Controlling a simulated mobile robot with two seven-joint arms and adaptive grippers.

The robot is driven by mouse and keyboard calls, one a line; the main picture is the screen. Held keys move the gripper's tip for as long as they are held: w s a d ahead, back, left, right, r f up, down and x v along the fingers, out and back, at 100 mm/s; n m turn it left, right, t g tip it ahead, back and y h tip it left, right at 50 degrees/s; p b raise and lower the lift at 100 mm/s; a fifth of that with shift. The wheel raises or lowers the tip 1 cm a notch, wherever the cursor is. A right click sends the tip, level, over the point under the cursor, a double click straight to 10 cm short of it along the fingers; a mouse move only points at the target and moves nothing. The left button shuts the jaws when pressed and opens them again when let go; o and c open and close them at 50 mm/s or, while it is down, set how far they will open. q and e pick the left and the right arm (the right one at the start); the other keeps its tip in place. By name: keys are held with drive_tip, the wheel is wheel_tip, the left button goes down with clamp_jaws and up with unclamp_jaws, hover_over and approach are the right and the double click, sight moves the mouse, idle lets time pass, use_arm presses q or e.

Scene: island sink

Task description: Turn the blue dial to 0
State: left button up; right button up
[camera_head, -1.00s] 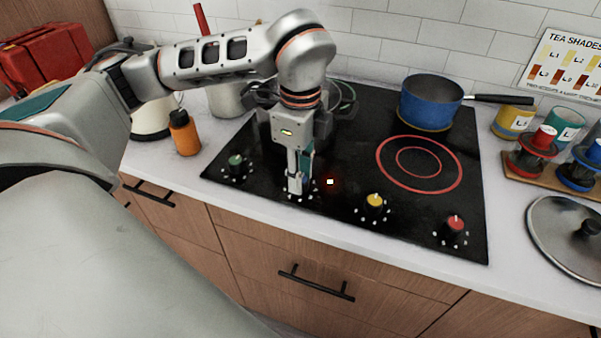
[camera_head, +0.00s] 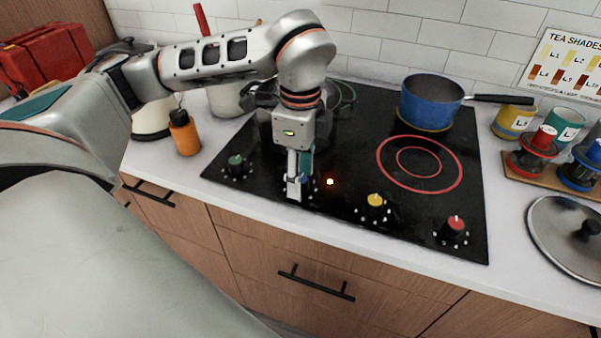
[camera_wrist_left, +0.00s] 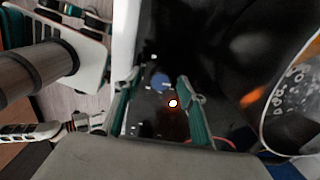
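The blue dial (camera_wrist_left: 160,82) is a small round knob on the black cooktop (camera_head: 345,190). In the left wrist view it sits between the two fingertips of my left gripper (camera_wrist_left: 158,84), with a gap on each side. My left gripper (camera_head: 294,192) points down at the cooktop's front edge in the head view. There its fingers hide most of the dial, so I cannot read its setting. The gripper is open. A small orange-red light (camera_head: 330,181) glows just right of the dial.
A green dial (camera_head: 236,165) is left, a yellow dial (camera_head: 375,203) and a red dial (camera_head: 454,228) right. A blue pot (camera_head: 430,103) stands at the back right. An orange bottle (camera_head: 184,133) stands left of the cooktop. A pan lid (camera_head: 562,238) lies at far right.

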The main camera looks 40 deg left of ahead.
use_arm(q)
drive_tip(key=shift+r, duration=0.3)
wheel_tip(320, 180, up, 12)
drive_tip(key=shift+f, duration=0.25)
idle(0.5)
